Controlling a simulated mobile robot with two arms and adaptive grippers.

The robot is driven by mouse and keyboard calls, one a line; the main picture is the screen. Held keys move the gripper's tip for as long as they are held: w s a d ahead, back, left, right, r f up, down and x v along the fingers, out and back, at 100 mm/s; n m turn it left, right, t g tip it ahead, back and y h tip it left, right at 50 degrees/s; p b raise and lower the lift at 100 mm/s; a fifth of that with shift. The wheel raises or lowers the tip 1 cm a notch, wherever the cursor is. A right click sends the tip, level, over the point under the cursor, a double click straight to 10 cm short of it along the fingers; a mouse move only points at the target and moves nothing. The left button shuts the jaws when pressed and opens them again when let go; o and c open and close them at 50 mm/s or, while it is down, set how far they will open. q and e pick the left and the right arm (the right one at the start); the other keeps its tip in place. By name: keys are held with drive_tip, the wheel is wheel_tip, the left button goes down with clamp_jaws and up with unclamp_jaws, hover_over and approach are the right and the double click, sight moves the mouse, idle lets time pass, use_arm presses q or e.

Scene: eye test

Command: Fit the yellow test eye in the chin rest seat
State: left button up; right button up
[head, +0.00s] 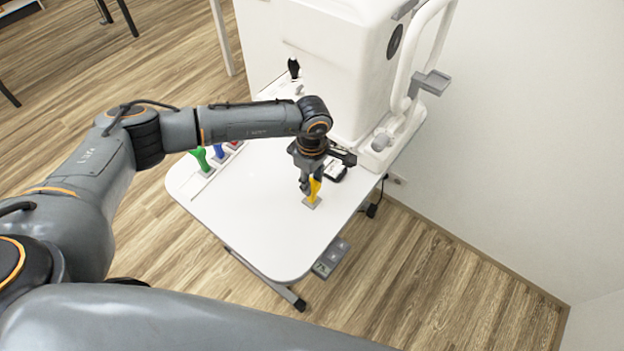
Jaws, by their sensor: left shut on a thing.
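The yellow test eye (314,189) is in the head view, over the right part of the white table, with a small grey square piece at its lower end. My left gripper (307,186) points down and is shut on it, hiding part of it. I cannot tell whether the grey end touches the table. The chin rest seat appears to be the grey bracket (431,82) on the white frame of the large machine, up and to the right of my gripper; it looks empty. My right gripper is out of view.
The white table (255,240) is clear at the front. Green (201,158), blue (218,152) and red (233,144) pieces stand at its left edge, partly behind my left arm. The white machine (345,60) fills the back.

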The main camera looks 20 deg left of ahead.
use_arm(q)
drive_tip(key=shift+r+p, duration=0.85)
drive_tip(key=shift+r, duration=1.05)
